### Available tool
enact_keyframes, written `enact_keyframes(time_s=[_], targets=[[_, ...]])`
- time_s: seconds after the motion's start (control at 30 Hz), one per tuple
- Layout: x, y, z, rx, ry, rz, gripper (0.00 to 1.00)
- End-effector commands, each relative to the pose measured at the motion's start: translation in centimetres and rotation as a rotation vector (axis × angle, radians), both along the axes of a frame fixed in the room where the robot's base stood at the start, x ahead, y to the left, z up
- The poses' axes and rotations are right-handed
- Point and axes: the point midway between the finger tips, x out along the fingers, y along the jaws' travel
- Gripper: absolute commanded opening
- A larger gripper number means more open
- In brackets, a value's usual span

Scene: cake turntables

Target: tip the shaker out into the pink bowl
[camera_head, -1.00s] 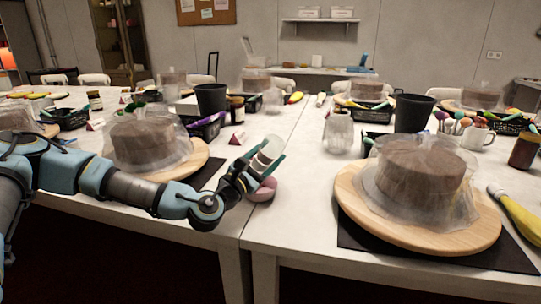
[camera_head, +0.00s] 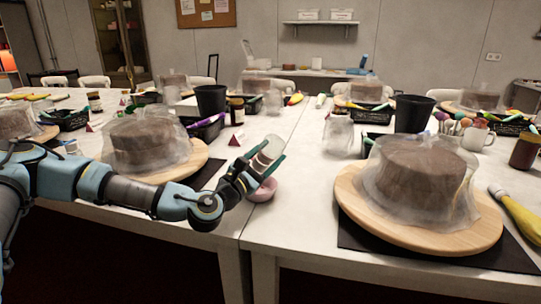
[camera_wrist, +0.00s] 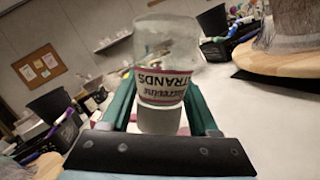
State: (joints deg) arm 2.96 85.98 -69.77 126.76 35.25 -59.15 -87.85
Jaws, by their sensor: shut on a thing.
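The shaker (camera_head: 268,152) is a clear jar with a dark pink-red label, and it leans at an angle between the fingers of my gripper (camera_head: 262,160). In the wrist view the shaker (camera_wrist: 163,90) stands between the two green fingers, its label partly reading "STRANDS", with clear walls above and a pale part below. My gripper is shut on it. The pink bowl (camera_head: 262,193) sits on the table just below my gripper, partly covered by it. I cannot tell whether anything is coming out of the shaker or what the bowl holds.
A wrapped cake on a wooden turntable (camera_head: 355,205) stands to the right, and another wrapped cake (camera_head: 140,140) stands left, behind my arm. A glass jar (camera_head: 338,134) and black cups (camera_head: 211,99) are farther back. Bare table lies around the bowl's right side.

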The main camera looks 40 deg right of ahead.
Motion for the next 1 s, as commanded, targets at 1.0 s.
enact_keyframes(time_s=[1.0], targets=[[-0.4,-0.2,1.0,-0.002,-0.001,-0.001,0.0]])
